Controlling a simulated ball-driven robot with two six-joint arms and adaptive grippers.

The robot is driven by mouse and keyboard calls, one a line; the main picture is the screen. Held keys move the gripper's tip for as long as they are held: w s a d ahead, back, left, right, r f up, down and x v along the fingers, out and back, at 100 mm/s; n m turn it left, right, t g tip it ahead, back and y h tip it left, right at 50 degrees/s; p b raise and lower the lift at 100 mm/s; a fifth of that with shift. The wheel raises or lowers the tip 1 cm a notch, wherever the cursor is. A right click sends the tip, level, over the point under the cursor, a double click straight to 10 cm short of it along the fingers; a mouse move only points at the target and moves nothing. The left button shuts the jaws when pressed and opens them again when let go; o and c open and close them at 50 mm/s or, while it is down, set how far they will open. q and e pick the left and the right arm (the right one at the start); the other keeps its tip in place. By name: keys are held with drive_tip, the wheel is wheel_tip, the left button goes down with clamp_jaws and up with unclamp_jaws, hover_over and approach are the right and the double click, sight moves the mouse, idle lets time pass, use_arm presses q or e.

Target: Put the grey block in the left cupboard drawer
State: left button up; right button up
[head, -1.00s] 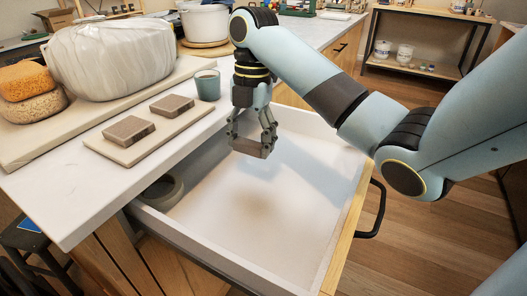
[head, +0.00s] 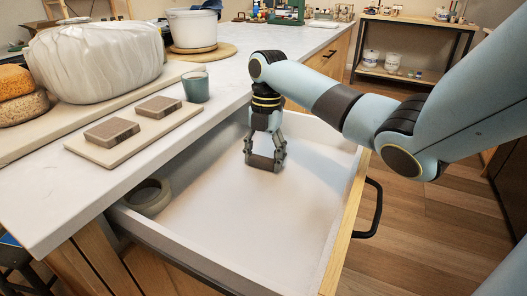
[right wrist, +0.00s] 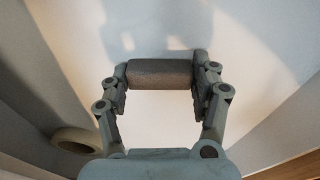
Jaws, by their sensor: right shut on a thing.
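My right gripper (head: 264,158) points down inside the open drawer (head: 235,235), near its back. It is shut on the grey block (head: 263,163), with one finger at each end. The right wrist view shows the grey block (right wrist: 160,73) held level between the fingertips, above or on the pale drawer floor. I cannot tell whether the block touches the floor. My left gripper is not in view.
A roll of tape (head: 148,196) lies in the drawer's left corner. Two brown-grey blocks (head: 158,107) (head: 112,131) rest on a board on the counter, beside a teal cup (head: 195,86). The drawer's middle and front are clear. A black handle (head: 371,210) is on its front.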

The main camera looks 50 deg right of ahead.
drive_tip(key=shift+f, duration=0.1)
drive_tip(key=o, duration=0.7)
drive_tip(key=r, duration=0.4)
drive_tip(key=d+r, duration=0.1)
drive_tip(key=r, duration=0.3)
drive_tip(key=r+p, duration=0.1)
drive_tip(key=r, duration=0.3)
drive_tip(key=shift+w+d+r, duration=0.1)
drive_tip(key=shift+w+d, duration=0.1)
drive_tip(key=shift+w, duration=0.05)
